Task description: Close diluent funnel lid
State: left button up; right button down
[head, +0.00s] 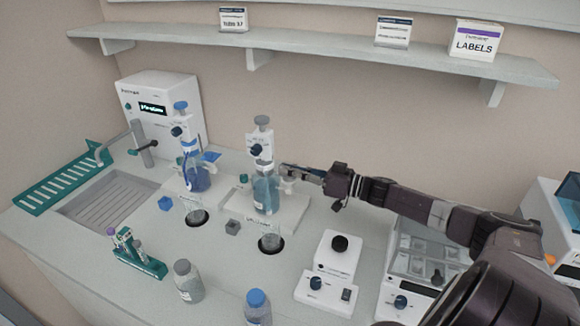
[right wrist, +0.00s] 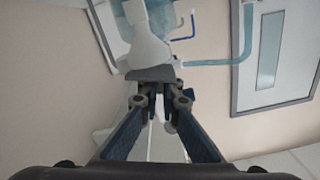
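Two bottle-top dispensers stand on the bench in the head view, one with a blue top (head: 185,150) and one with a grey top (head: 263,165). My right gripper (head: 289,169) is just right of the grey-topped dispenser. In the right wrist view its fingers (right wrist: 160,98) are drawn together at a dark grey piece (right wrist: 150,74); contact is unclear. My left gripper is not in view.
A white instrument (head: 160,105) and a teal rack (head: 65,182) stand at the left. A white device (head: 330,272) stands below my right arm. A shelf (head: 320,45) runs above.

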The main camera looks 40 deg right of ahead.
jog(key=shift+s+a+f+n, duration=0.1)
jog(key=shift+a+f+n, duration=0.15)
jog(key=shift+n, duration=0.65)
jog(key=shift+f, duration=0.1)
jog(key=c, duration=2.2)
grip_release()
jog(key=shift+d, duration=0.1)
jog(key=shift+o, duration=0.2)
notch_tip(320, 180, up, 10)
jog(key=shift+r, duration=0.1)
